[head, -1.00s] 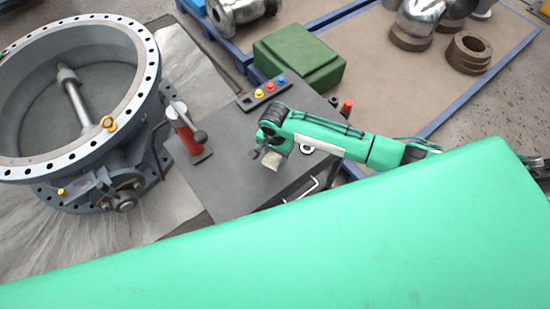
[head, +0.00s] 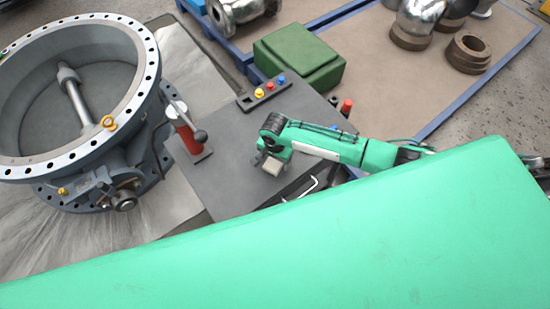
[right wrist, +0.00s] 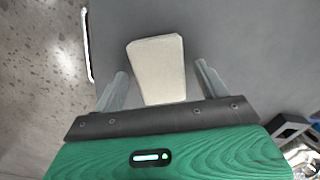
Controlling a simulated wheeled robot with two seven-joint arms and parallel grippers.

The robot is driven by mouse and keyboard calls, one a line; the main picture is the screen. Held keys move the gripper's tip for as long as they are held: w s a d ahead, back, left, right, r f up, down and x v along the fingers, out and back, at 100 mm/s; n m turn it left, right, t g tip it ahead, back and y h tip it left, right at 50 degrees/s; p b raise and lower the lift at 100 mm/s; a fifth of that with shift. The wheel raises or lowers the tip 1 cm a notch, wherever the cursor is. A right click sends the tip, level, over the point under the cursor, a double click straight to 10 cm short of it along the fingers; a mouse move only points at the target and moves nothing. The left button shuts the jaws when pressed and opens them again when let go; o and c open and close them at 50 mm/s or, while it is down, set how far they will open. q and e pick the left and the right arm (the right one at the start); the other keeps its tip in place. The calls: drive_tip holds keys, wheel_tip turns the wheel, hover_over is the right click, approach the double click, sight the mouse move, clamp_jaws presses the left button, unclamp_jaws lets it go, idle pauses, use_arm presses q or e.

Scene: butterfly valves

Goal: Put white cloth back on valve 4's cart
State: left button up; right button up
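The white cloth (head: 273,168) is a small pale block-like piece on the dark grey top of the cart (head: 228,185). In the right wrist view the cloth (right wrist: 157,70) lies between my right gripper's two fingers. A gap shows on each side of it. My right gripper (head: 271,159) is open at the cloth, by the cart's front edge; it also shows in the right wrist view (right wrist: 162,68). My left gripper is not in view.
A red bottle-like tool (head: 188,135) stands at the cart's left, beside the large valve (head: 75,110). A hooked metal handle (head: 305,190) is at the front edge. The cart's left middle is clear.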

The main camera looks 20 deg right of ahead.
sight(275, 161)
wheel_tip(275, 161, up, 12)
drive_tip(key=b, duration=0.1)
drive_tip(key=shift+r, duration=0.15)
idle(0.5)
idle(0.3)
